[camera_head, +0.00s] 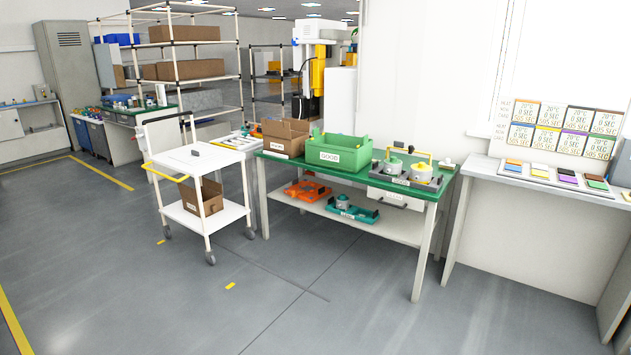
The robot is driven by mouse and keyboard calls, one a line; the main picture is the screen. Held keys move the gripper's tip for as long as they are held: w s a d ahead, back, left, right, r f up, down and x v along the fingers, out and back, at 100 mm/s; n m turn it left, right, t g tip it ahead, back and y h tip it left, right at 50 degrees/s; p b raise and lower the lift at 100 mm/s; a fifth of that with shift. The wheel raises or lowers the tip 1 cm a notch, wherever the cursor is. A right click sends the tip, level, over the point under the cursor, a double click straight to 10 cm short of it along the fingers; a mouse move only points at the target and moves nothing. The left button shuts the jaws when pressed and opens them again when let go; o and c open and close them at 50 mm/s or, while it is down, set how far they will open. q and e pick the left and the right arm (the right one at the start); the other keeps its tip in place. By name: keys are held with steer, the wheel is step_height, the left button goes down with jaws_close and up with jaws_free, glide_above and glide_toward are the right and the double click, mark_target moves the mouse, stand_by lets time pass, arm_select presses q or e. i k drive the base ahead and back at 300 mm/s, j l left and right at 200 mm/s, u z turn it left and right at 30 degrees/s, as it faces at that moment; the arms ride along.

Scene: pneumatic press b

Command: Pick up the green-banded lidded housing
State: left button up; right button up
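I cannot single out the green-banded lidded housing for certain at this distance. Two round grey housing-like parts stand in fixtures at the right end of the green-topped table (345,187). The left one (392,166) has green on and around it. The right one (422,172) has a yellow clamp or handle over it. Whether either has a lid or a green band is too small to tell. Neither of my grippers is in view.
A green bin (338,157) and a cardboard box (285,138) stand on the table. Orange (307,191) and teal (352,210) fixtures lie on its lower shelf. A white cart (198,161) stands left, a white bench (540,187) right. The grey floor in front is clear.

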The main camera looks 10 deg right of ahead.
mark_target(392, 167)
steer(key=i, duration=2.55)
steer(key=i+j+z, duration=0.1)
steer(key=i+z, duration=0.3)
steer(key=i, duration=0.2)
steer(key=i+j+z, duration=0.3)
steer(key=i+z, duration=0.15)
steer(key=i+j+z, duration=0.4)
steer(key=i+j, duration=0.15)
steer(key=i, duration=0.05)
